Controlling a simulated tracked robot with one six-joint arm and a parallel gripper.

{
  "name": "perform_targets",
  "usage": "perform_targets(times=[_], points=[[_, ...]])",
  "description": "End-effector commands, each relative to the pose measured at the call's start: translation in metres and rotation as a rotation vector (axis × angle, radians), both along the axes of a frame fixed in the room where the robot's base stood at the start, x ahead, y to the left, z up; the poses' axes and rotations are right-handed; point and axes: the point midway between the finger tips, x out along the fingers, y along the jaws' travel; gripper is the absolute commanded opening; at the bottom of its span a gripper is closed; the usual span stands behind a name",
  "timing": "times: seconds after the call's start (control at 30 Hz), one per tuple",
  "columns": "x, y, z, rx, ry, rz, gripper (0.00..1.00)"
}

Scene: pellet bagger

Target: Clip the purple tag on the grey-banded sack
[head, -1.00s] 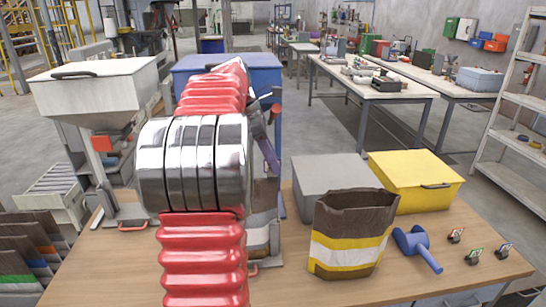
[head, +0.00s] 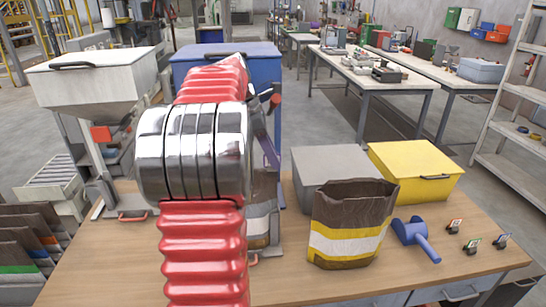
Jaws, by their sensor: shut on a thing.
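My arm's red ribbed sleeve and steel rings fill the middle of the head view and hide my gripper, so what it holds does not show. Behind the arm, a sliver of a brown sack with a pale grey band (head: 259,226) shows at the bagger; most of it is covered. A narrow purplish strip (head: 266,142) shows beside the arm above it; I cannot tell what it is. No clearly purple tag can be made out.
An open brown sack with yellow and white bands (head: 348,228) stands right of the arm, near a blue scoop (head: 416,237). A grey bin (head: 325,165) and a yellow bin (head: 415,170) stand behind. A white hopper (head: 95,85) is at left. The table front is clear.

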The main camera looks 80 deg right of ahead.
Motion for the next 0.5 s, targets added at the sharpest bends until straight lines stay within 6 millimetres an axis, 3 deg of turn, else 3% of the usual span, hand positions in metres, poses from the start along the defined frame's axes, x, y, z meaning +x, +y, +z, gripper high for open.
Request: perform_targets(times=[0.5], points=[[0.0008,0.0011,-0.0099,0.012,-0.002,-0.001,0.00]])
